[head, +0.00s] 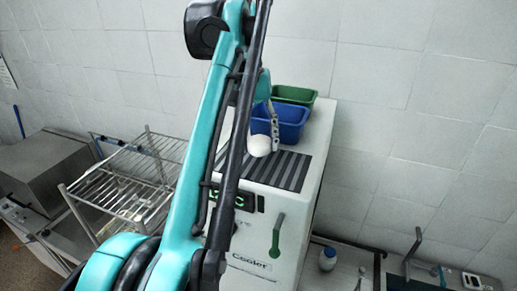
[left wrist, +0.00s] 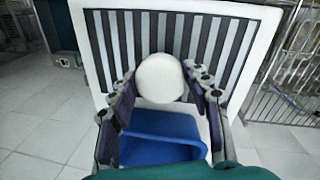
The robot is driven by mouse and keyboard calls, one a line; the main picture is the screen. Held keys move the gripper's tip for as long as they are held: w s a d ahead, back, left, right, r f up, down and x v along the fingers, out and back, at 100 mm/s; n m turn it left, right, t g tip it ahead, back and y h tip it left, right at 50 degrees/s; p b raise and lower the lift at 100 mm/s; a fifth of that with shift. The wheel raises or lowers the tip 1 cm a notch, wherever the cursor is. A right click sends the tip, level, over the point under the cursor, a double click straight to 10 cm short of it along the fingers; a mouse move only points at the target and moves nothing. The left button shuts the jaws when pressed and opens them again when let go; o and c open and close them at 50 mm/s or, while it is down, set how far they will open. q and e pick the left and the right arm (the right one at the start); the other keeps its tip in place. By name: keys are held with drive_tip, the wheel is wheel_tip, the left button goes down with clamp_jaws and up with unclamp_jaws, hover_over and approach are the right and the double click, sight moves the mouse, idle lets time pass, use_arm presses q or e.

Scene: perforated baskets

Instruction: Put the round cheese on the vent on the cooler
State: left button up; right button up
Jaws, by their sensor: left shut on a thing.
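The round cheese (head: 260,145) is a white, smooth, round thing at the near side of the blue basket, over the back edge of the vent. In the left wrist view the cheese (left wrist: 160,78) sits between my fingertips. My left gripper (head: 272,128) is shut on it, partly hidden behind my own arm. The vent (head: 292,170) is a dark striped grille on top of the white cooler (head: 300,215); it also shows in the left wrist view (left wrist: 112,35). I cannot tell whether the cheese touches the vent. My right gripper is not in view.
A blue basket (head: 292,116) and a green basket (head: 300,92) stand on the cooler's top, behind the vent. A wire rack (head: 130,185) stands left of the cooler. Most of the vent is clear.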

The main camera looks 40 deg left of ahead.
sight(257, 139)
use_arm(q)
wheel_tip(257, 139, down, 2)
drive_tip(key=shift+f, duration=0.15)
drive_tip(key=shift+w+f, duration=0.15)
drive_tip(key=shift+f, duration=0.25)
drive_tip(key=o, duration=1.2)
drive_tip(key=shift+f, duration=0.15)
drive_tip(key=shift+c, duration=0.2)
drive_tip(key=r, duration=0.4)
drive_tip(key=a+r, duration=0.1)
drive_tip(key=r, duration=0.3)
drive_tip(key=s+r, duration=0.1)
drive_tip(key=r, duration=0.3)
drive_tip(key=shift+a+r, duration=0.1)
drive_tip(key=shift+a, duration=0.1)
